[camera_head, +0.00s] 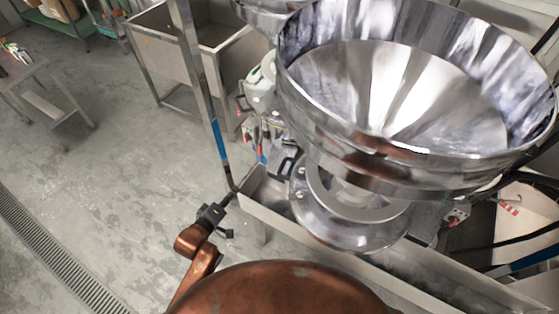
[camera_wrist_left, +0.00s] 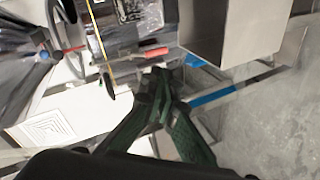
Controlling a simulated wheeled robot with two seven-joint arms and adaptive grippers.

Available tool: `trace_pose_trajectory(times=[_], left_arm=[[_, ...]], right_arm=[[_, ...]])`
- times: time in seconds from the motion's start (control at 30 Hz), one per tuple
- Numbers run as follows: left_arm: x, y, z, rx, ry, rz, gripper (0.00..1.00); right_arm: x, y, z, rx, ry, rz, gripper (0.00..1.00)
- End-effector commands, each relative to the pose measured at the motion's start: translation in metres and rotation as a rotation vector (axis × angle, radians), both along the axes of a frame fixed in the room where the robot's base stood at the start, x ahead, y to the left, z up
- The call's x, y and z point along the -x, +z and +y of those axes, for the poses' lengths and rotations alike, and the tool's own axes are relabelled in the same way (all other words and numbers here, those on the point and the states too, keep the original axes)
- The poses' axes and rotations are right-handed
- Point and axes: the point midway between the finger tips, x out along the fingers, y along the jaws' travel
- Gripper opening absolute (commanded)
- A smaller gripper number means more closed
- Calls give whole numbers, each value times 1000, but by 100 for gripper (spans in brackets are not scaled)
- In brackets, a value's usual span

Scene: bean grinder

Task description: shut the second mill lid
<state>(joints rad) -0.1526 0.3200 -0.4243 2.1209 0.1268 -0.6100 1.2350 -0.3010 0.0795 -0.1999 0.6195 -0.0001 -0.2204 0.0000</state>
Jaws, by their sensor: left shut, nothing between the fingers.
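A large shiny steel hopper (camera_head: 400,90) fills the upper right of the head view, above a round flanged steel part (camera_head: 345,225). I cannot tell which part is the second mill lid. My left gripper (camera_head: 230,199) is shut and empty, left of the flanged part and beside the left end of a steel trough (camera_head: 262,195). In the left wrist view, its dark green fingers (camera_wrist_left: 157,82) meet at the tips. A red-handled part (camera_wrist_left: 150,53) shows just above the tips; I cannot tell whether they touch. My right gripper is in neither view.
An upright post (camera_head: 205,90) with a blue band stands just beyond the left gripper. A steel sink (camera_head: 165,45) stands behind it, and a small table (camera_head: 40,70) is at far left. Grey floor (camera_head: 100,170) lies open on the left. Dark cables (camera_head: 515,240) run at right.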

Motion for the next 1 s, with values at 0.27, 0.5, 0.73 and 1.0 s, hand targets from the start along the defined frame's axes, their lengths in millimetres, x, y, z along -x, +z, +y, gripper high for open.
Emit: trace_pose_trajectory(times=[0.27, 0.5, 0.73, 1.0], left_arm=[[-39, 61, -73, 491, -89, -52, 0], [-51, 71, -90, 581, -113, -47, 0], [-85, 71, -116, 579, -113, -47, 0], [-120, 69, -146, 579, -111, -43, 0]], right_arm=[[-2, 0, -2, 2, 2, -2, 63], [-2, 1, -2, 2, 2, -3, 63], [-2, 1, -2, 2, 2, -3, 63], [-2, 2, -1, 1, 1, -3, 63]])
